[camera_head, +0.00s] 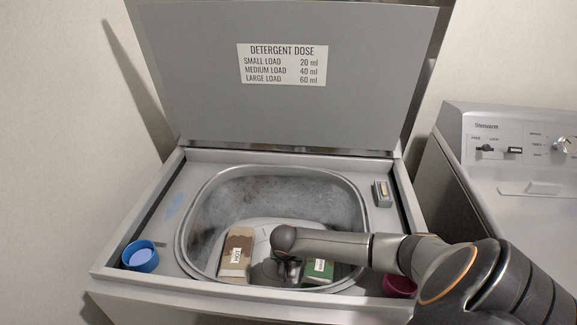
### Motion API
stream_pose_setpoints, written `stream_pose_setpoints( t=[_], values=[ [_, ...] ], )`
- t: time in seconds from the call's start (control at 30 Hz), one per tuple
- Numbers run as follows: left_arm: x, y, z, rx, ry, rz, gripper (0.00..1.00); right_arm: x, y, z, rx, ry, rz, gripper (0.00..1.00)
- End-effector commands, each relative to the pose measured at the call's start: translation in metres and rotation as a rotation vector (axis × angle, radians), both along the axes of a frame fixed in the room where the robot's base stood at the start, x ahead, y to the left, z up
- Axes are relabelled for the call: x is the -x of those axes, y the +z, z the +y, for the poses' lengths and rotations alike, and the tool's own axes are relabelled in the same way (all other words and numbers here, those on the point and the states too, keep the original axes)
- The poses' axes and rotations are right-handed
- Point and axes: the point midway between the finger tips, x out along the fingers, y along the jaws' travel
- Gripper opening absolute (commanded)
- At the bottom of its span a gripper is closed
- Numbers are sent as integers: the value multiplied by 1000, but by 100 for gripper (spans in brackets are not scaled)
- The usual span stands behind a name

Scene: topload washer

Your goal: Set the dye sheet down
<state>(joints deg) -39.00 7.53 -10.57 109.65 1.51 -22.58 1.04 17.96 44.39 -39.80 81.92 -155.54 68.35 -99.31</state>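I cannot clearly make out a dye sheet; a faint blue patch (175,205) lies on the left of the washer deck, but I cannot tell what it is. My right gripper (282,274) points down inside the washer tub (345,205), between two boxes. Its fingertips are small and partly hidden by my wrist, so its opening and any thin thing in it are unclear. A brown and white box (237,255) stands left of it. A green box (320,272) is to its right, partly covered by my arm. My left gripper is out of view.
A blue cup (140,257) stands at the deck's front left, and a pink cup (398,284) is partly behind my arm. A small grey holder (382,193) sits on the right deck. The raised lid (285,115) bears a detergent dose label. Another machine (520,180) stands at right.

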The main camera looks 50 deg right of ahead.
Motion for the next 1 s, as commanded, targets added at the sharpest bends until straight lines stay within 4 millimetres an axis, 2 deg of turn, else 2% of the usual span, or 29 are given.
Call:
stream_pose_setpoints(
  t=[0.27,0.3,0.4,0.77,0.87,1.0],
  values=[
    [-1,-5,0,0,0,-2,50,0,-4,0,1,0,-1,10],
    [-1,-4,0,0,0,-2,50,0,-3,0,1,0,-1,63],
    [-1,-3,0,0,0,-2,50,0,-2,0,1,0,-1,73],
    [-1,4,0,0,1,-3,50,0,4,0,-1,0,1,73],
    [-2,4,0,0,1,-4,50,2,13,3,2,2,-2,73],
    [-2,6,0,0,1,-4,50,8,36,10,2,4,-2,73]
  ],
)
